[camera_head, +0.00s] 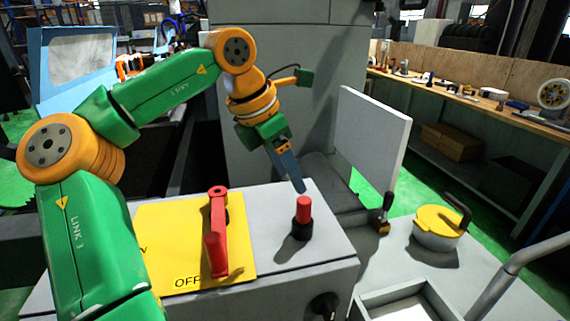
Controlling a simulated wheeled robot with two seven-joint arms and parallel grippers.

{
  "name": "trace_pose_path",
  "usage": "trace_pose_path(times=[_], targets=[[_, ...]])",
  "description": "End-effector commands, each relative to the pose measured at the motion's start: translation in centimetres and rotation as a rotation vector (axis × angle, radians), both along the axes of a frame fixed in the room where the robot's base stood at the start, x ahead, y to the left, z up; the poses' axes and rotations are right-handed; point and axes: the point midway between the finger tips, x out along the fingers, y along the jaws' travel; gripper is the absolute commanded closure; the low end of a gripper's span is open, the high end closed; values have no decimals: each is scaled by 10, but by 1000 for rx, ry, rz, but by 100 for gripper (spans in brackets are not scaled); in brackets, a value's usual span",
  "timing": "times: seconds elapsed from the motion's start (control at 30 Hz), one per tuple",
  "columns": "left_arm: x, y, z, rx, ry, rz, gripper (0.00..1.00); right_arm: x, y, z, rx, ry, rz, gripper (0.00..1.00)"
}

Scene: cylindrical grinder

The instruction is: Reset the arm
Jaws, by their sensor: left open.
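My left arm (160,90), green and orange, comes in from the left and bends down over the grey control box (300,290). My left gripper (298,185) points down, with its grey-blue fingers just above and behind a red knob (303,209) on a black base. The fingers look empty; the gap between them is hard to see from this side. I cannot tell whether a fingertip touches the knob. A red lever handle (216,240) stands on a yellow plate (165,225) marked OFF, left of the knob. My right gripper is not in view.
A grey upright panel (372,140) stands right of the gripper. A bowl with a yellow top (438,225) and a black-handled lever (384,215) are on the grey surface at right. A wooden workbench (490,100) with small parts lies farther back. Green floor shows between.

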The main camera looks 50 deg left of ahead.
Motion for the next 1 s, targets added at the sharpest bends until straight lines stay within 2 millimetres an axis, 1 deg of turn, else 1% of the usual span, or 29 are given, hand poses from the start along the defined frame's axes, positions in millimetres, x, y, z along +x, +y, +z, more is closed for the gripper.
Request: trace_pose_path(times=[0.03, 0.13, 0.6, 0.67, 0.8, 0.87, 1.0], targets=[[-3, 1, 10, 1, -2, 1, 34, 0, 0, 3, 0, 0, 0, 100], [-7, 1, 19, 0, -2, 0, 34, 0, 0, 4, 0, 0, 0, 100], [-8, 2, 22, 0, 0, -1, 34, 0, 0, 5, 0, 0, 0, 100], [-8, 2, 30, 0, 0, -1, 34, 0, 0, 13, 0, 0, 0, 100], [-8, 2, 68, 0, 0, -1, 34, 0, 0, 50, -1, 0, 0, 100], [-8, 2, 80, 0, 0, -1, 34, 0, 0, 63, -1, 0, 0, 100], [-8, 2, 98, 0, 0, -1, 34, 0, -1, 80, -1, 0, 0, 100]])
